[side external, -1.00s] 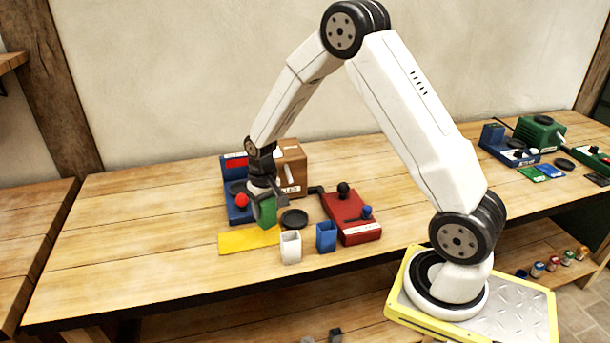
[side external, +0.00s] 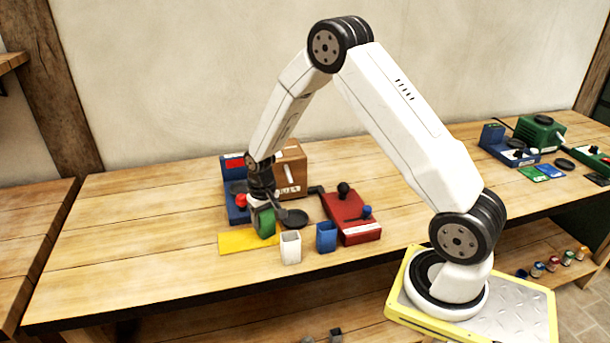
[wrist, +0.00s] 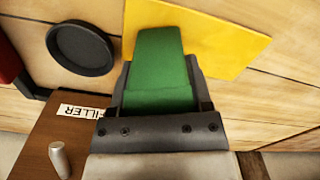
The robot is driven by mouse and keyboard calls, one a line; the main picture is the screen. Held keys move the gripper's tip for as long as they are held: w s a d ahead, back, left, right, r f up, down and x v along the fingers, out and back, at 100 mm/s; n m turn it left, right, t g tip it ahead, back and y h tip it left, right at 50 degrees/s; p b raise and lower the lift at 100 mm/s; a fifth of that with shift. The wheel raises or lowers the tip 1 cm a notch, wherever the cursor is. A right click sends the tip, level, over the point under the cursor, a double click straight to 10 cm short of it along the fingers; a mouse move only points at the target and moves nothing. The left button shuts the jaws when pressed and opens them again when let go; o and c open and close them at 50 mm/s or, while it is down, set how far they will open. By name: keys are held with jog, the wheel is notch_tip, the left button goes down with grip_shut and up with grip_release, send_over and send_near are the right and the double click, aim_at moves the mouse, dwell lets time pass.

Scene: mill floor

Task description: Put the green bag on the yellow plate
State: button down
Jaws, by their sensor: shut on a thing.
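The green bag (side external: 266,223) is held between the fingers of my gripper (side external: 263,207), which is shut on it. In the side view the bag hangs over the right part of the flat yellow plate (side external: 238,243). In the wrist view the green bag (wrist: 162,72) sits between the two dark fingers (wrist: 157,88), and the yellow plate (wrist: 215,40) shows behind it and to its right. I cannot tell whether the bag's lower end touches the plate.
A white cup (side external: 290,247) and a blue cup (side external: 326,238) stand right of the plate. A black round dish (side external: 295,218), a red machine (side external: 352,215), a blue machine (side external: 233,200) and a brown box (side external: 292,165) are close by. The table's left side is clear.

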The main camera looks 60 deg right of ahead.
jog(key=shift+f, duration=0.1)
grip_release()
jog(key=shift+r, duration=6.15)
jog(key=shift+s+a, duration=0.1)
jog(key=s+a+n+t, duration=0.1)
jog(key=s+a+n, duration=0.1)
jog(key=s+a, duration=0.2)
jog(key=s+a+n+t, duration=0.1)
jog(key=s+a, duration=0.4)
jog(key=s, duration=0.6)
jog(key=shift+s+a+f+n+t, duration=0.15)
jog(key=shift+a+n+t, duration=0.15)
jog(key=shift+n, duration=0.5)
